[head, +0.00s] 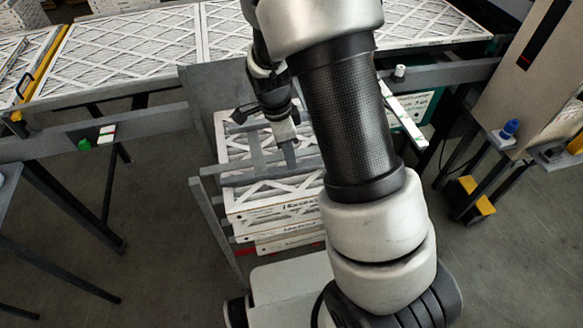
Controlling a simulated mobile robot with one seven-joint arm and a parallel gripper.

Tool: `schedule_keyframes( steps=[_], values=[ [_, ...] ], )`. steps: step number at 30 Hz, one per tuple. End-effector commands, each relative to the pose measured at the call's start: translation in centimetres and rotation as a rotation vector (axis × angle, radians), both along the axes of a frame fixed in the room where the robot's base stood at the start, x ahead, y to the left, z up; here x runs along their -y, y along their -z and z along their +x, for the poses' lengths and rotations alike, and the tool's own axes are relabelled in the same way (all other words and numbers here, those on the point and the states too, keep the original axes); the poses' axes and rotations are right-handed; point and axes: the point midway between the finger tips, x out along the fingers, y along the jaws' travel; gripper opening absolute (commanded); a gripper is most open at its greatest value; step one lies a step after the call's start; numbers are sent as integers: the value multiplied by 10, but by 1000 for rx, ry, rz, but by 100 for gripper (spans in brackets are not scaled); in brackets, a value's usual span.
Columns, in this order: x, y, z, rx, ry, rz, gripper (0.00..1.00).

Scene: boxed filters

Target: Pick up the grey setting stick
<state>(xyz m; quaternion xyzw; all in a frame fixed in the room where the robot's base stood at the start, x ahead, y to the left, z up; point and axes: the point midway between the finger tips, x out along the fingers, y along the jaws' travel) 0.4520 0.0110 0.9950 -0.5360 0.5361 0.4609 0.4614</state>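A long grey bar (250,178), which looks like the grey setting stick, lies across the top of a stack of boxed filters (280,209) in the middle of the head view. I cannot tell it surely from the grey cart frame around the stack. My gripper (288,160) points down over the top filter, close to the bar's right half. Its fingertips are small and seen from behind the wrist, so whether they are open, shut or touching the bar cannot be told. My arm hides the right side of the stack.
The stack stands in a grey cart with side rails (216,225). Behind it a conveyor (130,50) carries large pleated filters. A cardboard-coloured cabinet (525,75) stands at right, with a blue knob (509,130) and a yellow step (470,198) near it. Floor at left is partly clear.

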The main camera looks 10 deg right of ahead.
Motion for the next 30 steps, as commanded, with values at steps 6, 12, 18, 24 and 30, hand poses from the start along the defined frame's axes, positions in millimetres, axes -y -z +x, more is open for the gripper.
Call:
schedule_keyframes(
  steps=[6,12,18,24,30],
  values=[
    [5,27,1,-5,2,-1,39],
    [7,49,2,-2,0,0,39],
    [7,51,3,0,0,0,39],
    [7,51,3,0,-1,0,14],
    [7,51,3,0,-1,0,0]
  ],
)
